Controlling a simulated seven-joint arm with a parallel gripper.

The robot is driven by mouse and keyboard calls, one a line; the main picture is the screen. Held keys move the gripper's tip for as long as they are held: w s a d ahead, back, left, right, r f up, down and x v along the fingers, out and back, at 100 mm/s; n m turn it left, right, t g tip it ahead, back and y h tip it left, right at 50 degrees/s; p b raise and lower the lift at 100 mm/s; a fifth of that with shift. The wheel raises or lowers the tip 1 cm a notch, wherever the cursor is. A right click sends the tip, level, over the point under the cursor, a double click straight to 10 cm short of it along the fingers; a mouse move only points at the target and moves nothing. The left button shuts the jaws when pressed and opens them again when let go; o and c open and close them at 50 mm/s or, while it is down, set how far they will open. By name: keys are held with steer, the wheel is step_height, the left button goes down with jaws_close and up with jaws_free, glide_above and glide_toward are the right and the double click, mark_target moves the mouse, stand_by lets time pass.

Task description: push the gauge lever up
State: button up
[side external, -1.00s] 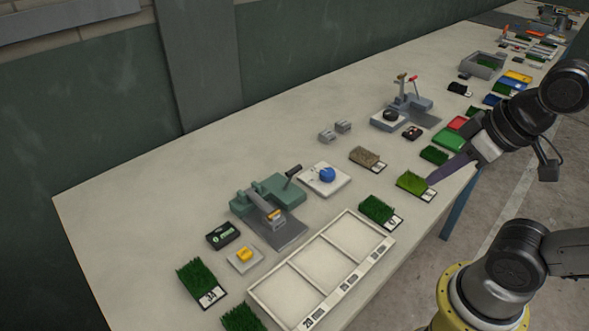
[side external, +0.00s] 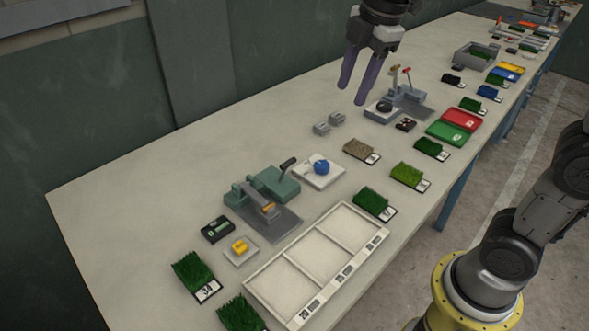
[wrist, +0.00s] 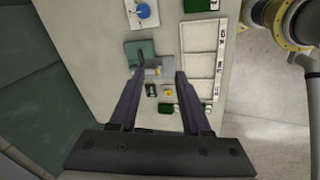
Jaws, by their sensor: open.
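Two lever devices stand on the table, and I cannot tell for sure which is the gauge. The green device (side external: 277,184) has a black-handled lever (side external: 288,163) slanting up to the right. Its green body (wrist: 138,50) shows in the wrist view, beyond my fingertips; its lever is not clear there. The grey device (side external: 410,99) farther back has a red-handled lever (side external: 407,71) standing up and a dark round part (side external: 385,107). My gripper (side external: 351,95) is open and empty, held above the table, left of the grey device in the side view, touching nothing.
A white plate with a blue knob (side external: 321,167) sits beside the green device. A white divided tray (side external: 327,246) lies in front. Two small grey blocks (side external: 321,129), turf samples (side external: 361,151) and red and green trays (side external: 448,132) are around. The table's back left is clear.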

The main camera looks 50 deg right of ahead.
steer(key=w+a+f+n+g, duration=0.1)
steer(key=w+f+n+g, duration=0.1)
steer(key=w+f, duration=0.5)
steer(key=g, duration=0.1)
glide_above(283, 173)
steer(key=d, duration=0.2)
step_height(283, 173, down, 4)
steer(key=shift+n, duration=0.3)
steer(key=f, duration=0.4)
steer(key=s+f, duration=0.1)
steer(key=f, duration=0.9)
steer(key=shift+s+d+f, duration=0.15)
steer(key=shift+s+f, duration=0.1)
steer(key=shift+s, duration=0.05)
jaws_close()
